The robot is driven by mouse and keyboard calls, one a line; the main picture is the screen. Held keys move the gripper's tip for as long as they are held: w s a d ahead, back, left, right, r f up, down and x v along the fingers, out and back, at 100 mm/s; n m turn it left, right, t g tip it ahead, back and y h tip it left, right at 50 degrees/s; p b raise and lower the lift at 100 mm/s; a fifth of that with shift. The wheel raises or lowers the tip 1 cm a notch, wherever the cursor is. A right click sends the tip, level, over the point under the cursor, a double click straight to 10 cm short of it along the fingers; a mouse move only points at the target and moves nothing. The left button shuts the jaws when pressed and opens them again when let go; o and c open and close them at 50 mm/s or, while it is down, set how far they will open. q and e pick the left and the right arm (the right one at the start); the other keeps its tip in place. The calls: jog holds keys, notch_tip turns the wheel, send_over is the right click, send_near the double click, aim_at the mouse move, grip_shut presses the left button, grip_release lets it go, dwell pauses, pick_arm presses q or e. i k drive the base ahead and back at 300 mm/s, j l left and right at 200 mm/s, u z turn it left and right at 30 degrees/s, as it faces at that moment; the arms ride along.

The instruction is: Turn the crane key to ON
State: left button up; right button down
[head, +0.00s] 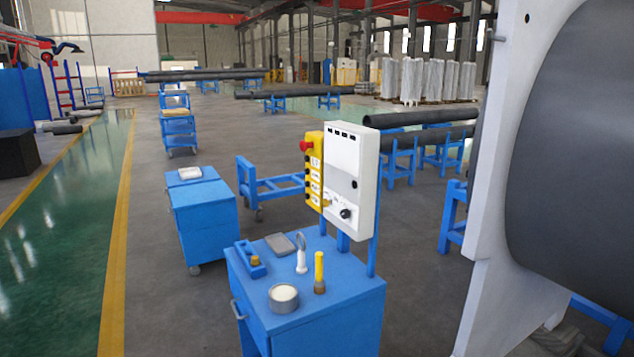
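A white control box (351,175) stands on blue posts at the back of a blue cart. A round black switch or knob (346,213) sits low on its front; its setting is too small to read. A yellow pendant (315,178) with a red button (305,145) on top is at the box's left side. Small markings run down the pendant. I cannot tell for sure which of these parts is the crane key. Neither of my grippers is in view.
The blue cart (345,318) carries a tape-like roll (284,296), a yellow-handled tool (319,271), a white-bodied tool (301,256), a blue tool (249,260) and a grey tray (279,243). A large flanged shell (573,150) blocks the right.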

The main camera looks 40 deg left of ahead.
aim_at(326, 203)
jog(key=u, duration=0.95)
jog(key=i+j+z, duration=0.25)
jog(key=k+j, duration=0.05)
jog(key=j, duration=0.05)
